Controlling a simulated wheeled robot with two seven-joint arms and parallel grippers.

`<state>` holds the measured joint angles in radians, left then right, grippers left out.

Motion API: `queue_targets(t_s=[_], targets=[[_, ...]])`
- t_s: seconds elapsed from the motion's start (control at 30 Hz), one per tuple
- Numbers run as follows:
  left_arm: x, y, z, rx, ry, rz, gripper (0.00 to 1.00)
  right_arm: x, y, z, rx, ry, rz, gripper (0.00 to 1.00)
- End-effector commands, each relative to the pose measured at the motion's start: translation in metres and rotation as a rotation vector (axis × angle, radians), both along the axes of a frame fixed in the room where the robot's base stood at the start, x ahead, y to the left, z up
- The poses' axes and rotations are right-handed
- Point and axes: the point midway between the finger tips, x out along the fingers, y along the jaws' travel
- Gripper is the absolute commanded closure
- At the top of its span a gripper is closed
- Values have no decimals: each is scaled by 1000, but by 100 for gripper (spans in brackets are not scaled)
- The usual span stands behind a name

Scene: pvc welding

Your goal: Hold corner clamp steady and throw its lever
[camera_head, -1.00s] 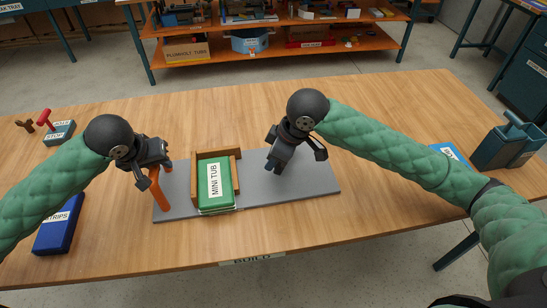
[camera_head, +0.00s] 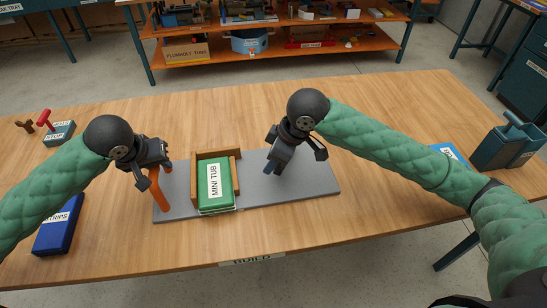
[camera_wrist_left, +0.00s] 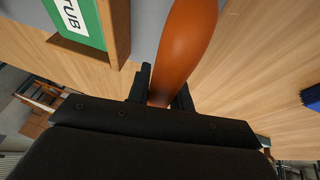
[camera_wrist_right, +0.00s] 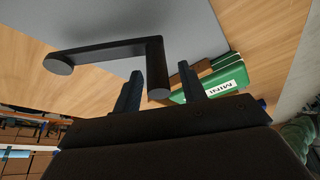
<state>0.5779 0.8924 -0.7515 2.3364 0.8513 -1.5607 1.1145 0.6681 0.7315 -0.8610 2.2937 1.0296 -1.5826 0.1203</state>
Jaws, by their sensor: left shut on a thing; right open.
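An orange handle (camera_head: 158,190) stands up at the left end of a grey base plate (camera_head: 300,184). My left gripper (camera_head: 160,170) is shut on it, and the left wrist view shows the handle (camera_wrist_left: 186,45) between the fingers. A green block labelled MINI TUB (camera_head: 214,184) sits within wooden walls (camera_head: 196,170) on the plate.
A blue STRIPS box (camera_head: 58,226) lies at the left of the table. A red-handled block (camera_head: 58,132) is behind it. A teal caddy (camera_head: 506,146) and a blue labelled item (camera_head: 448,152) are at the right. The table behind the plate is clear.

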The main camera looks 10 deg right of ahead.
Motion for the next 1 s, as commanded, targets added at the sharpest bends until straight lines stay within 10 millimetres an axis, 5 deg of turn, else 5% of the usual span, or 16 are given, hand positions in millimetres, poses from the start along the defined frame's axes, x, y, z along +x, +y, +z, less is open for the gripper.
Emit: queue_targets(t_s=[0.6, 1.0], targets=[[-1, 0, -1, 0, 2, -1, 100, -16, -33, 89, -1, -4, 1, 59], [-1, 0, -1, 0, 2, -1, 100, -20, -41, 110, 0, 0, -1, 59]])
